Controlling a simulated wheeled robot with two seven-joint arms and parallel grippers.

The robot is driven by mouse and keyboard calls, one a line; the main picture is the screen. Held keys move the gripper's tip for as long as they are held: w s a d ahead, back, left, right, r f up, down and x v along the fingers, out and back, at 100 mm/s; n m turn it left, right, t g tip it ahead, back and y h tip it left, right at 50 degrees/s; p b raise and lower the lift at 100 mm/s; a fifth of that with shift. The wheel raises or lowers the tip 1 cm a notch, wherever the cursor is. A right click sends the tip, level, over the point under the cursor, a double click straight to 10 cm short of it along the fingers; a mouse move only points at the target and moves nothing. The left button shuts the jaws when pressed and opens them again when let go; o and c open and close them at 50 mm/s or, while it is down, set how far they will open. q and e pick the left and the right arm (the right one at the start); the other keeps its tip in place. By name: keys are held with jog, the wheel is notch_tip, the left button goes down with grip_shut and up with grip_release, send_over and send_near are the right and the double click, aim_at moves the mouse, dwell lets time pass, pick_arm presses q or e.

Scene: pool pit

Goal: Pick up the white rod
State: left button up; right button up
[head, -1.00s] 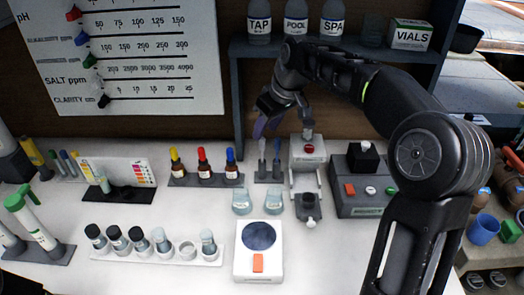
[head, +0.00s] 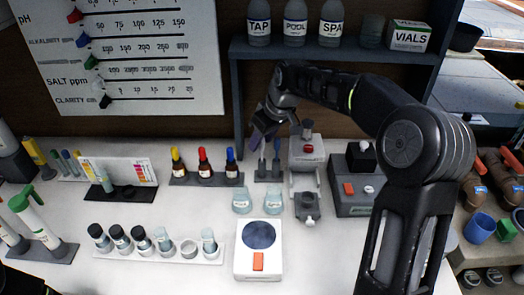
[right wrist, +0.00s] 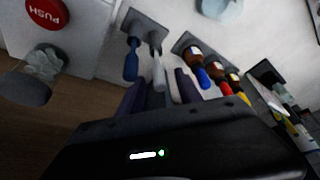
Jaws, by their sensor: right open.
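The white rod (head: 262,166) stands upright in a small dark stand (head: 268,178) at the back of the counter, left of a blue rod (head: 276,160). In the right wrist view the white rod (right wrist: 159,75) points toward my right gripper, with the blue rod (right wrist: 131,62) beside it. My right gripper (head: 259,138) is open, just above the rods, its purple fingers angled down. In the right wrist view the gripper (right wrist: 158,92) has the white rod's end between its fingertips, with the blue rod near the outer side of one finger. My left gripper is out of view.
Dropper bottles (head: 203,165) with yellow, red and blue tops stand left of the rods. A grey-white device with a red button (head: 308,149) stands close on the right. A shelf (head: 336,52) with bottles hangs behind. Two small glass cups (head: 242,201) sit in front.

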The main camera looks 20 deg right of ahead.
jog(key=shift+c, duration=0.3)
grip_shut()
dwell(0.3)
